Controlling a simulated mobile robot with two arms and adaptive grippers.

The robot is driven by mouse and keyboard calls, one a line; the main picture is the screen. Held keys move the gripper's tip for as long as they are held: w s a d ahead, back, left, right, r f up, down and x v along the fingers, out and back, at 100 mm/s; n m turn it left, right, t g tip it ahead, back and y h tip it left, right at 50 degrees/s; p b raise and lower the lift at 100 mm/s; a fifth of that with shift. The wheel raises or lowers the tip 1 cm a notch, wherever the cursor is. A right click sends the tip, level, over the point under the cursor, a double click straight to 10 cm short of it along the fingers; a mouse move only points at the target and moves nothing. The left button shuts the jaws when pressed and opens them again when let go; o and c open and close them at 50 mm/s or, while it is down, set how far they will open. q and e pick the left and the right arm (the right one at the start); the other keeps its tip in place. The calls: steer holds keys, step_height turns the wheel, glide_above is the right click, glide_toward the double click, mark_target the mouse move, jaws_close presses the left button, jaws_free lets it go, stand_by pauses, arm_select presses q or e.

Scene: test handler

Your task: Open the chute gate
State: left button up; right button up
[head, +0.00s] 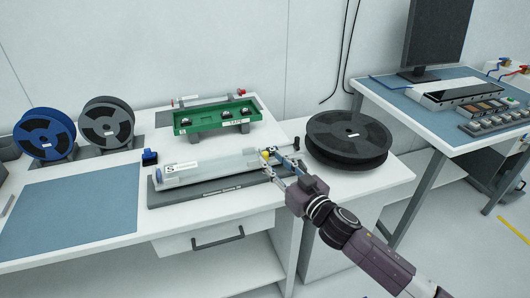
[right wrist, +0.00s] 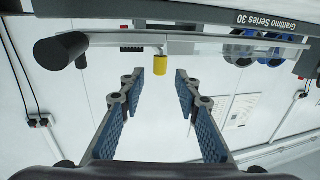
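The chute (head: 215,171) is a long pale channel on a dark base, lying along the front of the white bench. A small yellow knob (head: 265,155) is at its right end. The knob also shows in the right wrist view (right wrist: 160,65), hanging from a grey bar. My right gripper (head: 281,167) is at that end of the chute, with its fingers apart and empty. In the right wrist view my right gripper (right wrist: 159,82) has the knob centred in line with the gap, by the fingertips; contact is not visible. My left gripper is out of view.
A green tray (head: 216,117) stands behind the chute. A large black reel (head: 349,139) lies to its right, close to my right arm. A blue reel (head: 45,134) and a grey reel (head: 106,124) stand at the left. The blue mat (head: 70,211) is clear.

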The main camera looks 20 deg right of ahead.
mark_target(267, 156)
steer(key=x, duration=0.3)
steer(key=shift+w+a, duration=0.1)
steer(key=shift+w, duration=0.25)
steer(key=shift+w+f, duration=0.1)
steer(key=shift+w, duration=0.15)
steer(key=shift+w+a, duration=0.1)
steer(key=shift+w, duration=0.05)
jaws_close()
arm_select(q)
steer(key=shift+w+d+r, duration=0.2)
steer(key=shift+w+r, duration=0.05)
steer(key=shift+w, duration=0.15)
